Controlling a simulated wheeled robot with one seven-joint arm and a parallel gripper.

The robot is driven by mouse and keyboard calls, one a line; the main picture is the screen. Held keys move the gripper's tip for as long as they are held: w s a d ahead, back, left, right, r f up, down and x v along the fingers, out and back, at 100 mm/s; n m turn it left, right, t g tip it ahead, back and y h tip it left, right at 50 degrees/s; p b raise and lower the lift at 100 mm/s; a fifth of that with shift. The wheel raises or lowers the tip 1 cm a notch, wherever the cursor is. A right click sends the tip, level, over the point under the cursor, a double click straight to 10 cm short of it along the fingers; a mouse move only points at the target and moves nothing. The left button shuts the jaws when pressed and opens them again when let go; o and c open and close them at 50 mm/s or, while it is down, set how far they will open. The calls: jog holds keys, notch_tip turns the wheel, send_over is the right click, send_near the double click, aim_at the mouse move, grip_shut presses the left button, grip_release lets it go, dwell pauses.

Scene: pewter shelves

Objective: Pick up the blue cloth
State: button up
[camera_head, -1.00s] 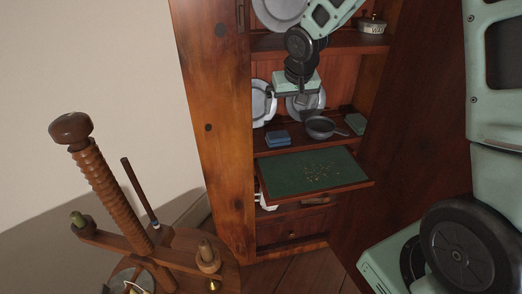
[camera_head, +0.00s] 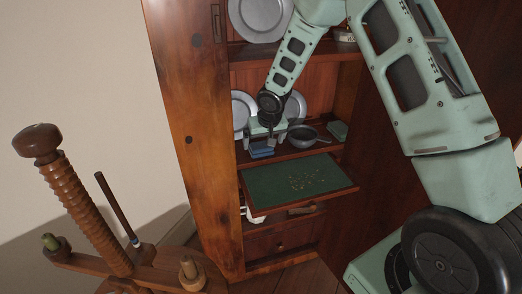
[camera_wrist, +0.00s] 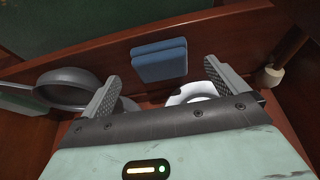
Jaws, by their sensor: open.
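The blue cloth (camera_head: 261,149) lies folded on the left part of the middle shelf, near its front edge. In the wrist view the cloth (camera_wrist: 159,61) is a folded blue stack, ahead of and between my fingertips. My gripper (camera_wrist: 162,78) is open and empty, its two grey fingers spread wider than the cloth. The fingers do not appear to touch it. In the head view my gripper (camera_head: 271,138) is at the middle shelf, close to the cloth's right side; its fingertips are small there.
A dark pan (camera_head: 302,136) stands right of the cloth; it shows in the wrist view (camera_wrist: 70,88). Grey plates (camera_head: 242,110) lean behind. A green cloth-like block (camera_head: 338,130) is at right. A green-topped pull-out board (camera_head: 270,184) juts out below. Cupboard side walls bound the shelf.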

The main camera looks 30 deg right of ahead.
aim_at(262, 147)
jog(key=x, duration=0.3)
jog(key=shift+w+f, duration=0.1)
jog(key=shift+f, duration=0.3)
jog(key=c, duration=1.1)
jog(key=shift+c, duration=0.2)
jog(key=shift+r, duration=0.2)
